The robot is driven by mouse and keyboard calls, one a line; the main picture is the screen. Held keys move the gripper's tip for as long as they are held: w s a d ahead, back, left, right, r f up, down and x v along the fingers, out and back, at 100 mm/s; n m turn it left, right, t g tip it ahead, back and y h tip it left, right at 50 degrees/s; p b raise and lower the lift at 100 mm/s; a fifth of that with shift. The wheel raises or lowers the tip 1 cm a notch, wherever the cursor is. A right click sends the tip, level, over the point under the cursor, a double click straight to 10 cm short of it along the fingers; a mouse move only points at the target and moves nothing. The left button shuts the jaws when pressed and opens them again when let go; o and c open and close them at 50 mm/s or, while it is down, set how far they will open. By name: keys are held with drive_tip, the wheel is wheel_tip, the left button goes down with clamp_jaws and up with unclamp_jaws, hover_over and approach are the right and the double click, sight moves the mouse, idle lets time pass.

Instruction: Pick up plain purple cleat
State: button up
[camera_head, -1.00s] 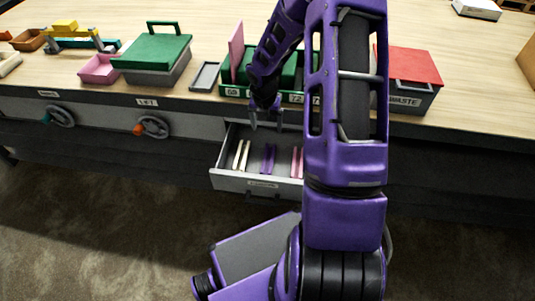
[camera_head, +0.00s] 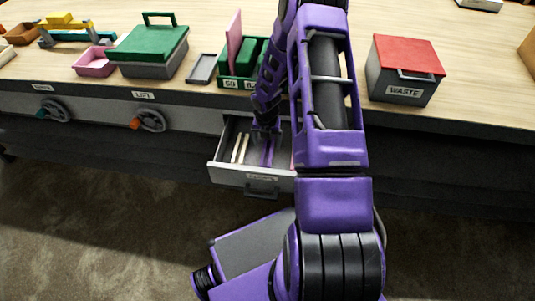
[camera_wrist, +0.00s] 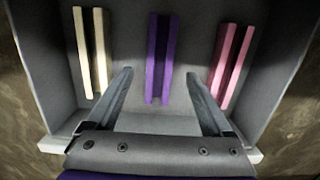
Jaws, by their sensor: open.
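The purple cleat (camera_wrist: 160,58) lies in the open drawer, in the middle of the wrist view, between a cream cleat and a pink one. It also shows in the head view (camera_head: 267,153), just below my gripper (camera_head: 265,133). In the wrist view my gripper (camera_wrist: 157,90) is open, with one finger on each side of the cleat's near end and space between. The fingers hold nothing. I cannot tell how far above the cleat they are.
The cream cleat (camera_wrist: 91,52) lies left and the pink cleat (camera_wrist: 231,62) right in the grey drawer (camera_head: 228,177). The drawer walls stand close around. On the bench are a green bin (camera_head: 233,83), a green-lidded box (camera_head: 150,48) and a red-topped waste box (camera_head: 404,75).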

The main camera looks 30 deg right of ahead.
sight(268, 154)
drive_tip(key=f, duration=0.4)
drive_tip(key=shift+w+d+f, duration=0.1)
drive_tip(key=shift+w+f, duration=0.15)
drive_tip(key=shift+f, duration=0.05)
drive_tip(key=shift+c, duration=0.2)
clamp_jaws()
